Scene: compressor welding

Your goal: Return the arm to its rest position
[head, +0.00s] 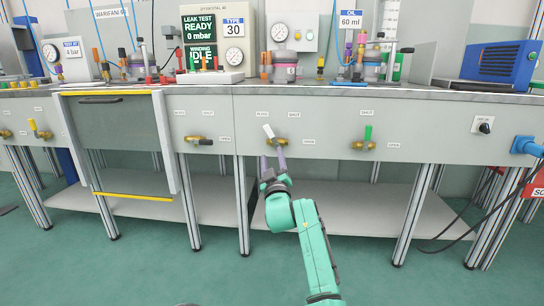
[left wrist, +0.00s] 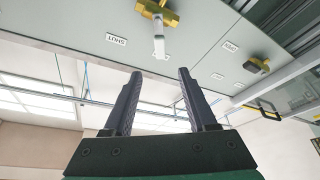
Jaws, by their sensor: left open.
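My left gripper (head: 273,163) is in front of the bench's front panel, just below a brass valve with a white handle (head: 269,131). Its two dark fingers are apart with nothing between them, as the left wrist view also shows (left wrist: 160,75). In that view the white handle (left wrist: 159,44) hangs from its brass valve beyond the fingertips, apart from them. The teal left arm (head: 315,245) reaches up from the bottom of the head view. My right gripper is not in view.
The bench panel (head: 320,110) carries more valves, one with a green handle (head: 367,134) and one with a yellow handle (head: 36,128). A framed door (head: 115,135) projects at the left. A lower shelf (head: 345,205) lies behind my arm. The green floor (head: 130,270) in front is clear.

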